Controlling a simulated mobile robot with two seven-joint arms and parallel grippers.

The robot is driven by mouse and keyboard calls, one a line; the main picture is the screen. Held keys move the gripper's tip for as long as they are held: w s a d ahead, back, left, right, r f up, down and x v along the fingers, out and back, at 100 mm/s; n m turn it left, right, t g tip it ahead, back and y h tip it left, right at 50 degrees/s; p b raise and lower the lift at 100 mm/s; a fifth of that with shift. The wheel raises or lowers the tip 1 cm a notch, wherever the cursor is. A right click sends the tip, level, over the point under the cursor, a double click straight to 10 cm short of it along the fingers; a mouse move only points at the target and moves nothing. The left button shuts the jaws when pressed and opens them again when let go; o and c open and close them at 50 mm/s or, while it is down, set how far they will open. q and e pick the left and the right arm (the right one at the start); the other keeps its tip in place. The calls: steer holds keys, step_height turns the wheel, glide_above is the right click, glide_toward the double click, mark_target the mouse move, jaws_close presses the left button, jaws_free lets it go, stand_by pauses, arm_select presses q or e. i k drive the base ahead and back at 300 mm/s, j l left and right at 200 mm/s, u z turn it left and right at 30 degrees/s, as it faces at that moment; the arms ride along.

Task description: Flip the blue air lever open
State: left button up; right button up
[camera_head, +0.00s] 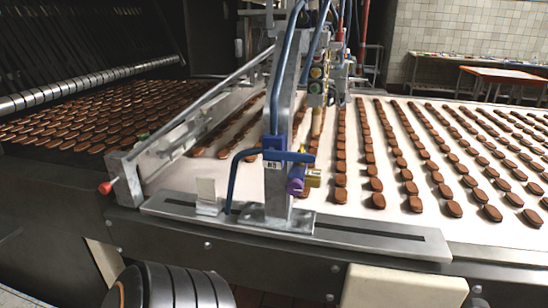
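The blue air lever (298,156) is a short blue bar on the front of an upright grey metal post (278,190). It lies roughly level, pointing right. Below it are a purple-blue fitting (296,180) and a brass fitting (313,178). A curved blue hose (233,178) runs from the left of the post down to the metal base plate.
The post stands on a slotted metal plate (380,236) along the conveyor's front edge. Rows of brown biscuits cover the white belt (385,218). A slanted metal rail (215,93) with a red knob (105,188) is left. A dark ribbed cylinder (180,288) is below.

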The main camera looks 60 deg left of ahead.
mark_target(290, 155)
steer(key=u, duration=1.45)
steer(key=k+l+u, duration=0.1)
steer(key=u, duration=0.25)
steer(key=k+l+u, duration=0.1)
steer(key=u, duration=0.2)
steer(key=k+l+u, duration=0.1)
steer(key=u, duration=0.25)
